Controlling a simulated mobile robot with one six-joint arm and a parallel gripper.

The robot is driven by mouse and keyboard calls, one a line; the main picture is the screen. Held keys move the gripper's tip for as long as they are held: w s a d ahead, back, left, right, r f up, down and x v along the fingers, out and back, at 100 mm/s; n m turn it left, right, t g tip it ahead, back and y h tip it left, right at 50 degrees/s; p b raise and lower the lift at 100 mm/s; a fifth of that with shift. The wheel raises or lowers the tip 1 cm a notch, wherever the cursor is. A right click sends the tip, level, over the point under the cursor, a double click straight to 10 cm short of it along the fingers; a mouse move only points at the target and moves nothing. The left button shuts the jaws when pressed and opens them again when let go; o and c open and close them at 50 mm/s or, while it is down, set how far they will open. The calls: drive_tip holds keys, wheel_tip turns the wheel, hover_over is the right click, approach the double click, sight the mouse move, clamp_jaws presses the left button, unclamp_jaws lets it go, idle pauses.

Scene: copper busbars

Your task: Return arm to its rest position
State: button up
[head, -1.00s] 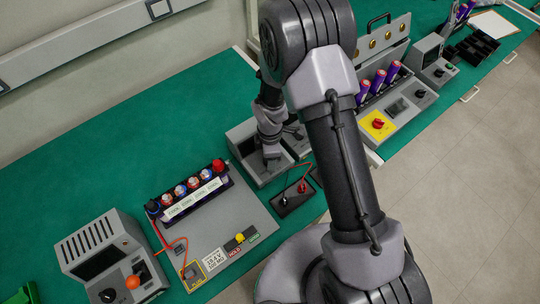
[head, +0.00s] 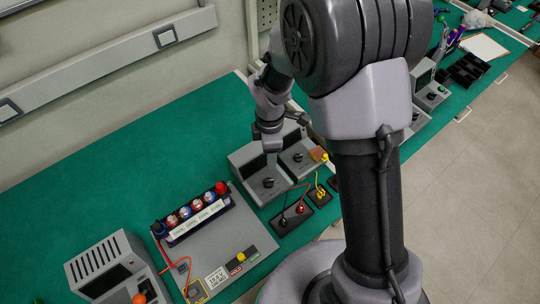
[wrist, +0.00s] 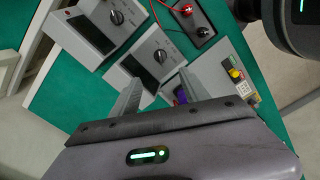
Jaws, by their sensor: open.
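My arm rises at the right of the head view and bends over at the top. My gripper (head: 270,144) hangs down just above the back of two grey meter boxes. In the wrist view my gripper (wrist: 152,92) has its two fingers spread apart with nothing between them. One meter box (head: 262,182) with a black knob stands below the gripper; it also shows in the wrist view (wrist: 143,62). The second meter box (head: 297,160) stands just to its right and is partly behind my arm.
A grey board (head: 222,240) carries a row of capped cells (head: 191,213) and red wires. A grey vented box (head: 110,268) stands at the front left. Black terminal blocks (head: 292,217) lie before the meters. The green bench (head: 95,185) is clear at the back left.

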idle(0.3)
wheel_tip(320, 180, up, 7)
drive_tip(key=s+d+m+t+b, duration=0.1)
drive_tip(key=d+m+b, duration=0.25)
drive_tip(key=m, duration=0.25)
drive_tip(key=s+d+r+m+t+y+b, duration=0.1)
drive_tip(key=s+d+r+m+t+b, duration=0.1)
drive_tip(key=s+m, duration=0.6)
drive_tip(key=s+d+r+m+t+y+b, duration=0.1)
drive_tip(key=s+d+r+m+t+b, duration=0.1)
drive_tip(key=s+r+m+b, duration=0.2)
drive_tip(key=s+r+m, duration=0.2)
drive_tip(key=s+m, duration=0.2)
drive_tip(key=m, duration=0.1)
drive_tip(key=shift+s+d+r+t+b, duration=0.15)
drive_tip(key=shift+s+d+t+b, duration=0.15)
drive_tip(key=shift+t, duration=0.1)
